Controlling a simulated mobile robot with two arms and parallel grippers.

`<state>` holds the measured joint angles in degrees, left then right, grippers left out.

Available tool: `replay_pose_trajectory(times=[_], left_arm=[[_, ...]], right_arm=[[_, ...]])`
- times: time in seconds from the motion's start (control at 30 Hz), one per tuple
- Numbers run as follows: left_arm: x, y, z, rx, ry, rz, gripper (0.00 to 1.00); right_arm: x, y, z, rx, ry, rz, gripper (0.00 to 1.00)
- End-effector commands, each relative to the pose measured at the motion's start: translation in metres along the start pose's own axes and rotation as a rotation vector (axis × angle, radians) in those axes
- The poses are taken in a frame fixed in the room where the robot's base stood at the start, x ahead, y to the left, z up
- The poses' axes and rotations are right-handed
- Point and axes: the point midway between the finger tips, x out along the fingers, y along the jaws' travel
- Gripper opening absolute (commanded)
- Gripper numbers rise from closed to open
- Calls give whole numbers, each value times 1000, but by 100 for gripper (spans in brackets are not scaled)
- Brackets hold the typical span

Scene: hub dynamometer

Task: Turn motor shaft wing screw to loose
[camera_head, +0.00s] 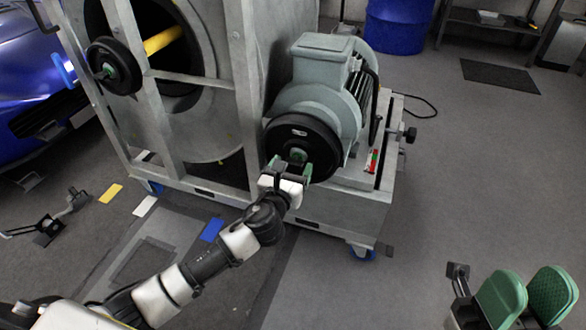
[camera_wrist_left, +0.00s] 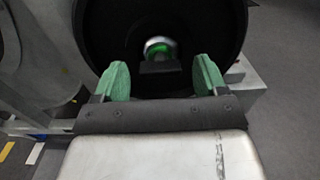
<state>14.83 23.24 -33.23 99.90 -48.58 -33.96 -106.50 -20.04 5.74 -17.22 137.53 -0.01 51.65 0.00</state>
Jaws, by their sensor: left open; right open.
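The grey-green motor (camera_head: 318,85) sits on the dynamometer base with a black pulley wheel (camera_head: 283,138) on its front. At the wheel's hub is the motor shaft (camera_head: 298,154), with a green and silver round end (camera_wrist_left: 160,46) and a dark block (camera_wrist_left: 160,66) just below it. I cannot tell the wing screw's wings or its setting apart. My left gripper (camera_head: 290,171) is open in front of the hub; in the left wrist view its green fingers (camera_wrist_left: 161,80) stand apart on either side of the hub, with nothing between the pads. My right gripper (camera_head: 526,296) is open and empty over the floor.
The metal frame (camera_head: 235,60) stands left of the motor, with a second black wheel (camera_head: 113,66) and yellow shaft (camera_head: 163,40). A dark knob (camera_head: 410,135) sticks out at the base's right. A blue car (camera_head: 40,75) is far left.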

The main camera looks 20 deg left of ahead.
Motion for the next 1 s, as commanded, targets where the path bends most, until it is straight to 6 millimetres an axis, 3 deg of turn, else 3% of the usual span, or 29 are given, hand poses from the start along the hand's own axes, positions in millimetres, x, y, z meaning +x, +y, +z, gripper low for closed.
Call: replay_pose_trajectory(times=[0.13,0.4,0.73,1.0], left_arm=[[10,-1,0,-2,0,-1,72],[11,0,0,-2,0,-1,72],[11,0,0,-2,0,0,23],[11,0,0,-29,1,0,23]], right_arm=[[-4,0,1,0,-1,0,43],[-3,0,1,0,-2,0,43],[-3,0,1,0,-3,0,43],[-2,0,1,0,-3,0,43]])
